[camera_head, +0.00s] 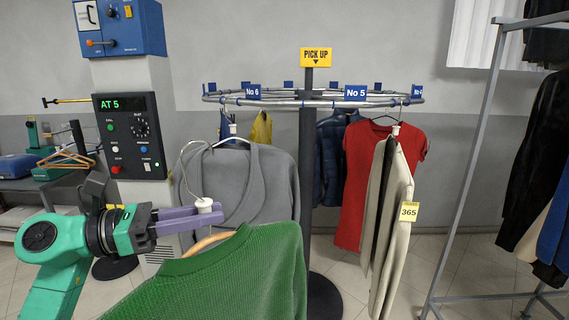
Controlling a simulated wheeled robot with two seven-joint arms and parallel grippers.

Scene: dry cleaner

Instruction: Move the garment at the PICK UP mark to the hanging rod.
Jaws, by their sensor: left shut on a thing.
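A yellow PICK UP sign (316,57) tops the dark pole of a round carousel rail (300,103). My left gripper (192,216) has purple fingers shut at the white knob (204,205) on a hanger's neck. A wooden hanger (208,241) below it carries a green knitted sweater (225,280), in front of the carousel. The wire hook (183,160) above the knob appears free, overlapping a grey vest in the picture. A grey metal rack on the right has a hanging rod (535,20) along its top. My right gripper is not in view.
A grey vest (245,185), red dress (360,180) and cream garment (395,250) with tag 365 hang on the carousel. Dark clothes (535,150) hang at the rack's right. A control panel (130,135) reading AT 5 stands left. Floor shows between carousel and rack.

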